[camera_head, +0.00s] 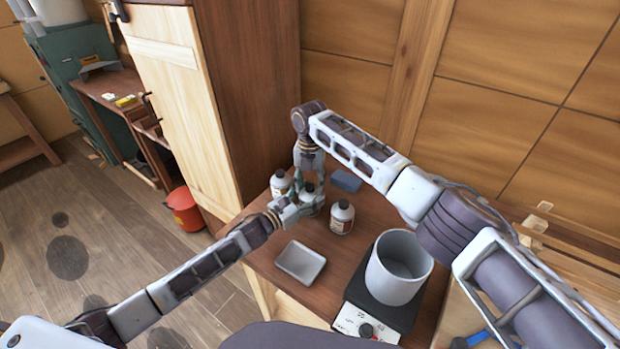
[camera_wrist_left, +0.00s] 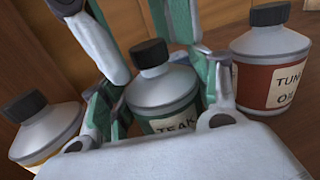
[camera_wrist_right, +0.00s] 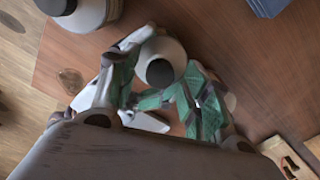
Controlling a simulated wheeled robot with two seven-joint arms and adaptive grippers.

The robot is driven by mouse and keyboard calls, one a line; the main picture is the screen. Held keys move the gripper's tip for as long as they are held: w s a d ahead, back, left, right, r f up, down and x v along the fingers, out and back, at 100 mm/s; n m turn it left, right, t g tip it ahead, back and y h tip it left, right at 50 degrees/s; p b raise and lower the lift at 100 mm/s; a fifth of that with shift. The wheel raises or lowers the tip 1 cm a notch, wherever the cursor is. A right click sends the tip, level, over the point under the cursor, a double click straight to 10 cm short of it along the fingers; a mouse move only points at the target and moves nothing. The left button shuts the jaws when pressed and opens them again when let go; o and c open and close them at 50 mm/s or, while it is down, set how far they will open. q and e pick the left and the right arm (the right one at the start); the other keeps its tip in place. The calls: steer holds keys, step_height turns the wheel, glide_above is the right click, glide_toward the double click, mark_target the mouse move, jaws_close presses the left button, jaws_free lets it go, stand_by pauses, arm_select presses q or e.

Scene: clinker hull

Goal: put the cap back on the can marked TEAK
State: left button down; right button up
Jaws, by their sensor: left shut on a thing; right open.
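The green-labelled TEAK can (camera_wrist_left: 165,95) stands upright on the bench, its lettering partly hidden in the left wrist view. A black cap (camera_wrist_left: 150,53) sits on its neck; how tightly it is seated I cannot tell. My left gripper (camera_head: 294,207) is shut around the can's body. My right gripper (camera_wrist_right: 163,92) points down from above, open, with its fingers on either side of the cap and apart from it. The cap's dark top (camera_wrist_right: 160,73) shows between the fingers in the right wrist view.
A red-labelled TUNG OIL can (camera_head: 341,218) and a yellow-labelled can (camera_wrist_left: 45,130) stand close on either side, both with black caps. A pale tray (camera_head: 300,262), a blue block (camera_head: 346,180) and a grey pot (camera_head: 392,280) on a dark appliance are also on the bench.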

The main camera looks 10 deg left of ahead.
jaws_close()
stand_by(0.4)
steer(key=m, duration=0.6)
steer(key=shift+m, duration=0.4)
steer(key=m, duration=0.6)
jaws_free()
